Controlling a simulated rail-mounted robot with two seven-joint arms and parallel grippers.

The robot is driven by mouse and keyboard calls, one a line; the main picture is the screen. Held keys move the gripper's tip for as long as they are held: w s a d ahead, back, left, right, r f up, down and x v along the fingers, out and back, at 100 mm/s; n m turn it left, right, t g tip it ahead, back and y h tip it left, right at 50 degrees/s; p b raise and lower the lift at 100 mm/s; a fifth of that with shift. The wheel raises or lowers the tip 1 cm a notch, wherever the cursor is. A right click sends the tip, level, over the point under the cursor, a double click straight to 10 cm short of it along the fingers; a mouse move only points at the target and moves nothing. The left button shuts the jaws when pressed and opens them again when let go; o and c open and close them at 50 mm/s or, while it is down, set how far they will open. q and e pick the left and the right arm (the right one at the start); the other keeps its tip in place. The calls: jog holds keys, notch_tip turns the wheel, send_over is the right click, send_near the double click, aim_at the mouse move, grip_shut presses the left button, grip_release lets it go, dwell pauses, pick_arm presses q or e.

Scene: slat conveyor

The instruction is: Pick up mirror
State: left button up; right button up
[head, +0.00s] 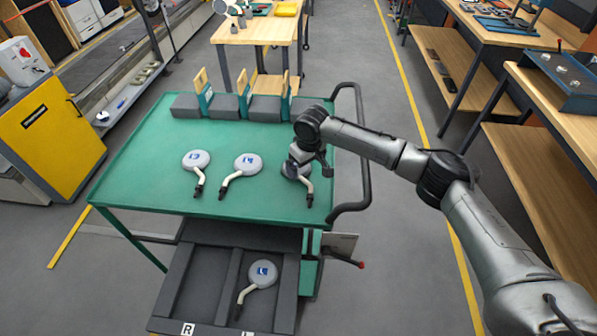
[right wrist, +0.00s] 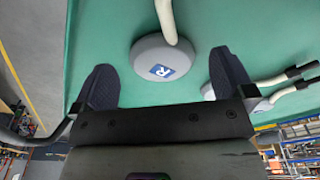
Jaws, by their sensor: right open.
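Three round grey mirrors with pale curved stems and dark ends lie on the green cart top: one at left (head: 197,160), one in the middle (head: 246,164), and one at right (head: 307,183), partly hidden by my right gripper. My right gripper (head: 304,166) is over the right mirror. In the right wrist view, its open fingers (right wrist: 164,85) show a mirror with a blue R label (right wrist: 165,58) ahead, between them in the picture; I cannot tell the exact gap. Another mirror is partly hidden behind the right finger. A fourth mirror (head: 262,273) lies in the lower tray. My left gripper is not in view.
The dark tray (head: 163,296) has two compartments marked R and L; the fourth mirror is in the L side. Grey blocks (head: 187,106) and upright wooden pieces line the cart's back edge. A dark handle rail (head: 366,165) runs along the right side. The cart top's front left is clear.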

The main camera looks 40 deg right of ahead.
aim_at(305, 175)
jog(key=shift+w+d+f+b, duration=0.1)
jog(key=shift+f+b, duration=0.15)
jog(key=shift+f, duration=0.95)
jog(key=shift+w+d+f+b, duration=0.1)
jog(key=shift+f+b, duration=0.15)
jog(key=shift+f, duration=0.95)
jog(key=shift+c, duration=0.5)
jog(key=shift+f, duration=0.1)
grip_shut()
